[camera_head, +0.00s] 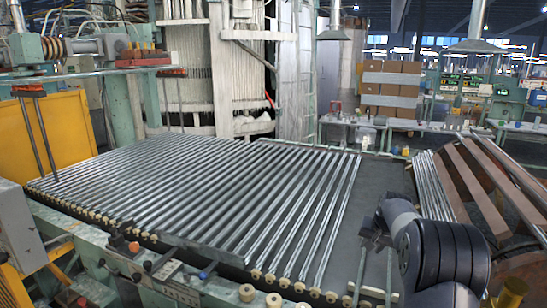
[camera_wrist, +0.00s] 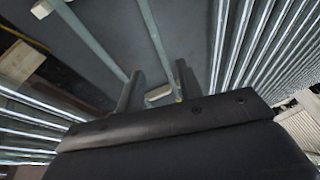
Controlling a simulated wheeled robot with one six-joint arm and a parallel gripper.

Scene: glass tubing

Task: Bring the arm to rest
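My arm (camera_head: 440,250) is bent at the lower right of the head view, beside the right edge of the bed of glass tubes. My gripper (camera_wrist: 160,72) shows in the wrist view as two dark fingers with a gap between them. Nothing is held in the gap. In the head view my gripper (camera_head: 372,234) is small and dark, above the grey bed surface to the right of the tubes. It looks apart from the tubes.
Rows of glass tubes (camera_head: 200,195) lie on the roller bed to the left. Bare grey bed (camera_head: 375,170) lies beside them. More tubes (camera_head: 435,185) and brown beams (camera_head: 468,180) stand close on the right. Stacked boxes (camera_head: 390,85) are at the back.

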